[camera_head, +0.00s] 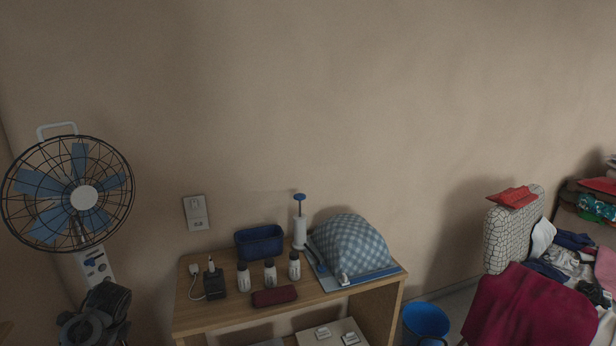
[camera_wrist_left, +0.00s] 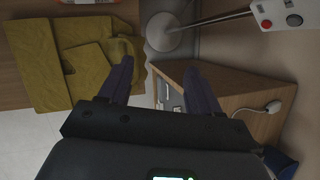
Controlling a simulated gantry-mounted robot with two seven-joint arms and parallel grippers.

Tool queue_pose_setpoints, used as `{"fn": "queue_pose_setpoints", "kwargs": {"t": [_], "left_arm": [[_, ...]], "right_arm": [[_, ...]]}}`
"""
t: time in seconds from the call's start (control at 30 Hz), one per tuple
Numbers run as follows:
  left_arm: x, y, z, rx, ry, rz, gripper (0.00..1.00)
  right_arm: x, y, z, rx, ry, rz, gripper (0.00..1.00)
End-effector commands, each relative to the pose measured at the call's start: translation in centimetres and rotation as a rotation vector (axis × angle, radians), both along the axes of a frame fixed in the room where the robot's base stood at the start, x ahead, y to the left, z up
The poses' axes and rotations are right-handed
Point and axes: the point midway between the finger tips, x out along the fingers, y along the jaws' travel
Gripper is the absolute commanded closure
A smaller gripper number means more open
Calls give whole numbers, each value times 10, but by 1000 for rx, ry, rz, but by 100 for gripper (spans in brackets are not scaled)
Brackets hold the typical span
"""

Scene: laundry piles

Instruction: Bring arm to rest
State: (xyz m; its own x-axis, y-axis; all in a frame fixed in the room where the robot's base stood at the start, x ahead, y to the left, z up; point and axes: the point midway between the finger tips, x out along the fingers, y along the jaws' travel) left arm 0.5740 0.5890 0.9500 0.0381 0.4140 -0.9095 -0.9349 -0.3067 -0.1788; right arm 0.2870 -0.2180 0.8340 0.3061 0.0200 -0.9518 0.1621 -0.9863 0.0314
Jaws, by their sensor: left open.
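My left arm (camera_head: 95,315) shows at the bottom left of the head view, a dark link in front of the fan's stand. Its fingertips cannot be made out there. In the left wrist view my left gripper (camera_wrist_left: 157,72) has its two dark fingers spread apart, with nothing between them. Behind the fingers are the fan's round base and the floor. My right arm and gripper are in neither view.
A standing fan (camera_head: 70,195) is close to my left arm. A wooden table (camera_head: 215,318) holds bottles, a blue bin (camera_head: 259,242) and a checked dome (camera_head: 350,246). Yellow cloth (camera_wrist_left: 75,60) shows in the wrist view. A blue bucket (camera_head: 425,321) and laundry (camera_head: 530,308) are at right.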

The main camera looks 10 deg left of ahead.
Motion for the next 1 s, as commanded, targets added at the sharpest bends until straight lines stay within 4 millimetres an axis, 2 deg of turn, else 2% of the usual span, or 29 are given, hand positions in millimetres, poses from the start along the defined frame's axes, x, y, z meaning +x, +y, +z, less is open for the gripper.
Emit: {"fn": "queue_pose_setpoints", "kwargs": {"t": [0.1, 0.27, 0.57, 1.0], "left_arm": [[-14, 17, 6, 156, 75, -48, 37], [-27, 29, 8, 308, 143, -88, 37], [-10, 30, 10, 255, -246, 364, 37], [14, 39, 22, 74, -880, 1140, 37]], "right_arm": [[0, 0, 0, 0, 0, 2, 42], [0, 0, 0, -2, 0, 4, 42], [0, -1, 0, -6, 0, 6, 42], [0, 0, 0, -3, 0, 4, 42]]}}
